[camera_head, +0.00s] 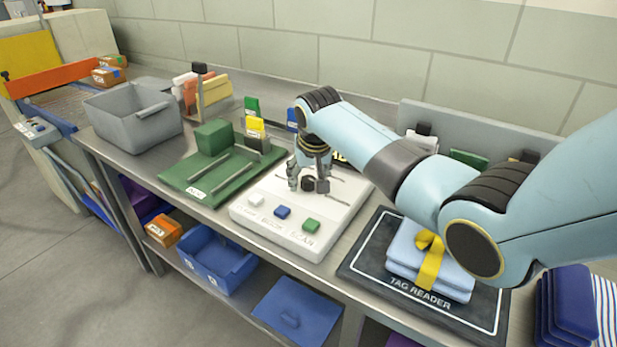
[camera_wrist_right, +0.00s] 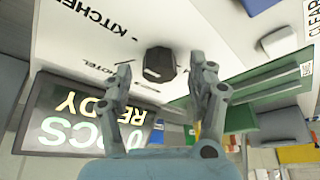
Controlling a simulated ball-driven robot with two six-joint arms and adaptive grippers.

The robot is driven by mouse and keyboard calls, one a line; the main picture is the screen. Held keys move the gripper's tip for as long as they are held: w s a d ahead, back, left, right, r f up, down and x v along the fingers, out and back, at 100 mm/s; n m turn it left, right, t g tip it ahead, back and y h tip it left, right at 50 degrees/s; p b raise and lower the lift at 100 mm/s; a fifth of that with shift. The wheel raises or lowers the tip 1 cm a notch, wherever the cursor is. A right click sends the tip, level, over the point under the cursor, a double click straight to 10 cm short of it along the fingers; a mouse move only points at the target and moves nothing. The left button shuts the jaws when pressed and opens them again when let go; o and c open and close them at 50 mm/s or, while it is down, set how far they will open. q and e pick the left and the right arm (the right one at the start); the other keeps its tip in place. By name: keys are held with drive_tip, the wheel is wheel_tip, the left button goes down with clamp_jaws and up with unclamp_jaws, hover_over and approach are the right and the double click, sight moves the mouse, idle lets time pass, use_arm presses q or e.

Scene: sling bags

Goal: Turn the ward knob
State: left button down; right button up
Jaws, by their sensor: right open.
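The ward knob (camera_head: 308,184) is a small dark knob on the sloped top of a white control box (camera_head: 265,226). In the right wrist view, the knob (camera_wrist_right: 159,64) stands on the white panel near printed words such as KITCHEN and HOTEL. My right gripper (camera_head: 307,178) points down at the box, with its fingers open. In the wrist view its two fingers are on either side of the knob, with gaps visible between fingers and knob. Whether the fingertips are level with the knob cannot be told. My left gripper is not in view.
White, blue and green buttons line the box's front. A dark display (camera_wrist_right: 75,115) reads 0 PCS READY. A green fixture (camera_head: 215,180) and grey bin (camera_head: 134,118) stand left. Right is a black TAG READER mat (camera_head: 362,265) with folded blue cloth (camera_head: 408,250) tied in yellow.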

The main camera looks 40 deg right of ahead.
drive_tip(key=shift+f, duration=0.15)
drive_tip(key=shift+c, duration=2.6)
drive_tip(key=c, duration=0.6)
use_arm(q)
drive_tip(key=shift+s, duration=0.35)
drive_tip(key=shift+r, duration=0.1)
